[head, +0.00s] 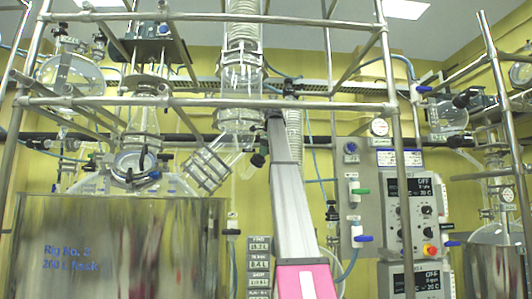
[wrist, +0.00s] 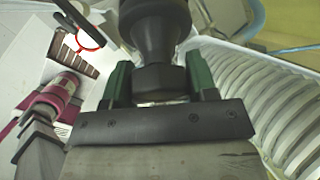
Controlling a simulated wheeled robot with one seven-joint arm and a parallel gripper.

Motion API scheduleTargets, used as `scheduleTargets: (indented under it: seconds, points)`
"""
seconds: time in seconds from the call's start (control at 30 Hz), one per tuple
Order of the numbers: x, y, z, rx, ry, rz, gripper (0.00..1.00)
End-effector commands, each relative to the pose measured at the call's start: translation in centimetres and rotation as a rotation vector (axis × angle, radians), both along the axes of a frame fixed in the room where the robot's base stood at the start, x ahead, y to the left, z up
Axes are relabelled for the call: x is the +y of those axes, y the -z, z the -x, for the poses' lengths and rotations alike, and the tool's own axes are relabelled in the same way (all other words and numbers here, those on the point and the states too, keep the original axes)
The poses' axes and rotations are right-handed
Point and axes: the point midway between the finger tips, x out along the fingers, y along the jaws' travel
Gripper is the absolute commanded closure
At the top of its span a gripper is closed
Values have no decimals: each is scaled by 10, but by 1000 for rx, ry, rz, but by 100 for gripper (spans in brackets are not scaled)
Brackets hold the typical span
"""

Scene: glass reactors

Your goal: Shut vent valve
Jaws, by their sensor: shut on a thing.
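My gripper (wrist: 158,78) is shut on a black knob-shaped part (wrist: 155,30) in the wrist view. Its green finger pads sit on either side of the narrower lower end of that part. I take this part to be the vent valve's handle, but its body and its turn position are hidden. In the head view my arm reaches up in front of the wall, beside the vertical glass column (head: 239,95). The gripper itself cannot be made out clearly there.
A ribbed white hose (wrist: 300,115) runs close along the right in the wrist view. Metal frame poles (head: 398,150) and crossbars surround the glassware. A large steel vessel (head: 120,250) stands at left, and a control panel (head: 412,205) at right.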

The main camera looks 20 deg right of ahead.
Motion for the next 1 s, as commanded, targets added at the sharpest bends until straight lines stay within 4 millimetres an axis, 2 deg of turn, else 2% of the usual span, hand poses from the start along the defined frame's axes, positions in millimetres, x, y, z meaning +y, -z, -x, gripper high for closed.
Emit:
scheduleTargets:
  seconds: [0.07,0.1,0.17,0.57,1.0]
  points:
    - [0,0,0,0,0,0,71]
    - [0,0,0,0,-1,0,41]
    - [0,0,0,0,-1,0,22]
    - [0,0,0,-11,-20,17,22]
    - [-1,0,0,-147,-301,263,22]
